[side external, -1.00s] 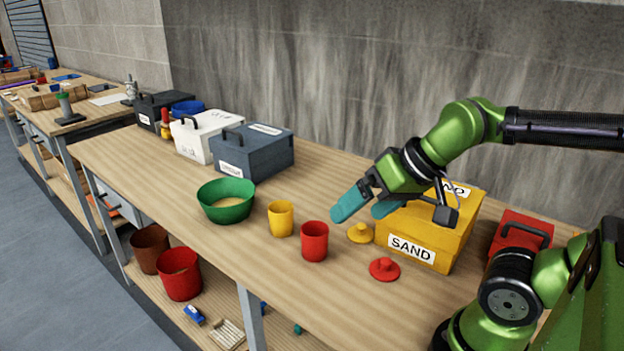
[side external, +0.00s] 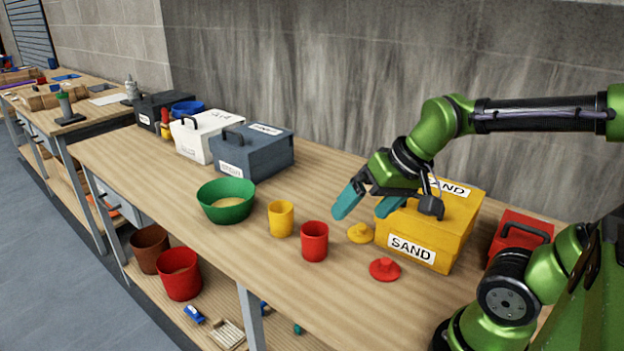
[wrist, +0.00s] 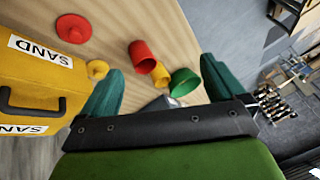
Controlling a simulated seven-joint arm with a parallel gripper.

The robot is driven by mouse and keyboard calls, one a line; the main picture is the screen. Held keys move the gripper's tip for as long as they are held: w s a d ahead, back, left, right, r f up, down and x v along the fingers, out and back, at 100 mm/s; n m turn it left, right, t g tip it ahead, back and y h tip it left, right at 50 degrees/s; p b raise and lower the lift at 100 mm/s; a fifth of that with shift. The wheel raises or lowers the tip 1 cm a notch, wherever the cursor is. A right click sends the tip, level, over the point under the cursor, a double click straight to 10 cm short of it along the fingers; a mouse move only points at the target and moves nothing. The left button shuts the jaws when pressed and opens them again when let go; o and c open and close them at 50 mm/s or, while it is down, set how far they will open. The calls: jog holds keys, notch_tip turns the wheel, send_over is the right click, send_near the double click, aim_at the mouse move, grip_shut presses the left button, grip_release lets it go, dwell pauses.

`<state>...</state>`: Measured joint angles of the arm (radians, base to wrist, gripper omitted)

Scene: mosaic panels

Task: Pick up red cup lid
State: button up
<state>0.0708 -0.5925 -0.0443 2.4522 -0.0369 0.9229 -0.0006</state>
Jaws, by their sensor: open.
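The red cup lid (side external: 384,269) lies on the table in front of the yellow sand box, knob up. It also shows at the upper left of the wrist view (wrist: 73,28). The red cup (side external: 314,241) stands upright to its left. My gripper (side external: 366,203) is open and empty, above the table near the sand box and the yellow lid, higher than the red lid and behind it. In the wrist view its two teal fingers (wrist: 160,88) are spread wide, with the red lid outside them to the upper left.
The yellow lid (side external: 361,233) lies beside the yellow sand box (side external: 448,240). The yellow cup (side external: 281,218) and green bowl (side external: 226,203) stand left of the red cup. A red box (side external: 515,238) is at the right. The table front near the red lid is clear.

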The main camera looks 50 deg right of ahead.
jog(key=d+f+m+g+h, duration=0.1)
jog(key=d+f+m+g, duration=0.35)
jog(key=d, duration=0.85)
jog(key=g, duration=0.1)
send_over(386, 260)
jog(key=shift+n, duration=0.45)
jog(key=f, duration=1.1)
jog(key=shift+d+f, duration=0.35)
jog(key=shift+f, duration=0.05)
jog(key=shift+a+f, duration=0.2)
jog(key=shift+f, duration=1.2)
jog(key=shift+a+f, duration=0.15)
jog(key=shift+f, duration=1.2)
jog(key=c, duration=1)
